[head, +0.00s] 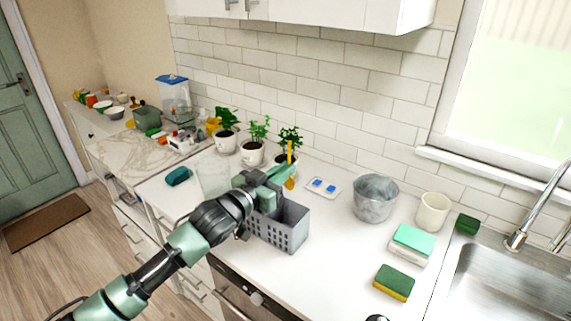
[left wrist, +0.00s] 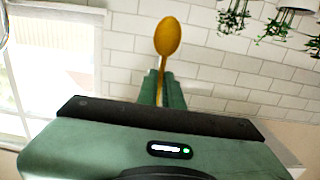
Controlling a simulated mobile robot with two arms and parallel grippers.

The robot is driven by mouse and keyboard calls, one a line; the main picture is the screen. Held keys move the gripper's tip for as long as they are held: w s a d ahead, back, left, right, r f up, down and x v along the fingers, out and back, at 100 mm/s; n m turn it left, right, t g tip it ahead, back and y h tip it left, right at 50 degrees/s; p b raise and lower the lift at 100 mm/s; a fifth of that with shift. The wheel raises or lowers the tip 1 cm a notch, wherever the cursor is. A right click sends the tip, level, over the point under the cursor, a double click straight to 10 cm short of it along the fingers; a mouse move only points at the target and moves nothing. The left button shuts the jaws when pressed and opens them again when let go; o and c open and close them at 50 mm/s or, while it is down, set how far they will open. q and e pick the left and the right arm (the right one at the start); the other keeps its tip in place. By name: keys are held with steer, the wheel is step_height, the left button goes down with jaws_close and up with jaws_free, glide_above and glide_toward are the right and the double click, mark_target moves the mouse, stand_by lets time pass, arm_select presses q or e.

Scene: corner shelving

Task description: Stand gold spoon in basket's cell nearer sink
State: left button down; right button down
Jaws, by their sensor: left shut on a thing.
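My left gripper (head: 286,172) is shut on the gold spoon (head: 290,183) and holds it upright above the counter, behind the basket in the head view. The spoon's bowl points down and its handle sticks up past the fingers. In the left wrist view, which looks upside down, the spoon's bowl (left wrist: 168,37) stands clear of the fingertips (left wrist: 163,88). The grey perforated basket (head: 287,238) stands on the counter, partly hidden by my left arm. Its inner cells are mostly hidden. The sink (head: 490,285) is at the right. My right gripper is not in view.
Potted plants (head: 252,152) line the wall behind. A white tray with blue pieces (head: 323,187), a grey pot (head: 375,198), a cream cup (head: 432,212) and sponges (head: 394,282) stand to the right. A clear glass container (head: 213,178) is left of the gripper. Counter right of the basket is free.

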arm_select(q)
step_height(320, 180, down, 12)
steer(key=b, duration=0.9)
steer(key=shift+w+d+h+b, duration=0.2)
steer(key=shift+h+b, duration=0.1)
steer(key=shift+b, duration=0.1)
steer(key=shift+s+f, duration=0.1)
steer(key=c, duration=1.5)
jaws_free()
steer(key=b+v, duration=0.1)
steer(key=v, duration=0.6)
steer(key=shift+s+a, duration=0.25)
steer(key=shift+s, duration=0.1)
